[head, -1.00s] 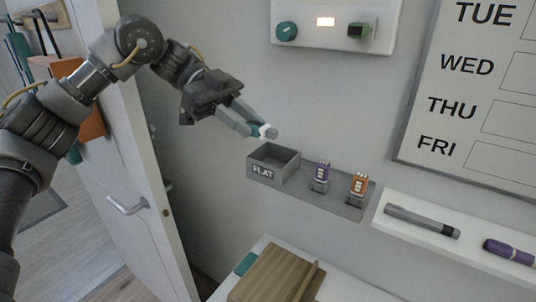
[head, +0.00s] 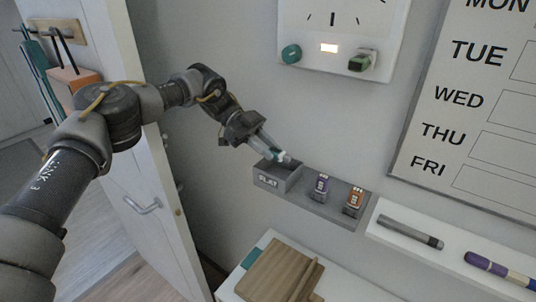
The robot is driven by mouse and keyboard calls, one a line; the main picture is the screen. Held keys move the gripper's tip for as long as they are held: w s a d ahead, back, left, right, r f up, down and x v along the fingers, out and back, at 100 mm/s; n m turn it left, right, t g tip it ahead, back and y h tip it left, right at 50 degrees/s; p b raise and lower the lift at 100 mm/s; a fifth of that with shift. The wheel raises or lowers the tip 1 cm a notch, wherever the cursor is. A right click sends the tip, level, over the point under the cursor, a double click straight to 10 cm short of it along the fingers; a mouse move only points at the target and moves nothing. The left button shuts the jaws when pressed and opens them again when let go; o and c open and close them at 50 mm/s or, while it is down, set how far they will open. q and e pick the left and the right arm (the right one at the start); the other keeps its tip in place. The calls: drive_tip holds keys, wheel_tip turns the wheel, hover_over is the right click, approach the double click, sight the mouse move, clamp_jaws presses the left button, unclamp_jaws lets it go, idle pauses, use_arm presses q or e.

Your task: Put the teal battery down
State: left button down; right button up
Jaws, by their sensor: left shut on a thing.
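My left gripper (head: 272,151) comes in from the left and is shut on the teal battery (head: 282,156). Only the battery's pale end and a bit of teal show between the fingers. The gripper points down to the right, at the top of a grey open box marked FLAT (head: 267,182). The battery is at or just above the box's back rim; I cannot tell whether it touches. The box is part of a grey wall holder. My right gripper is not in view.
To the right on the same holder stand a purple battery (head: 321,186) and an orange battery (head: 354,199). A white shelf (head: 400,236) with a grey torch (head: 410,232) and a purple one (head: 486,264) is further right. A wooden board (head: 275,272) lies below. A white panel (head: 310,55) hangs above.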

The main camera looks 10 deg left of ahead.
use_arm(q)
wheel_tip(320, 180, down, 2)
drive_tip(key=shift+w+f+p, duration=0.1)
drive_tip(key=shift+f+p, duration=0.1)
drive_tip(key=shift+p, duration=0.3)
drive_tip(key=shift+f, duration=0.35)
drive_tip(key=shift+f, duration=0.1)
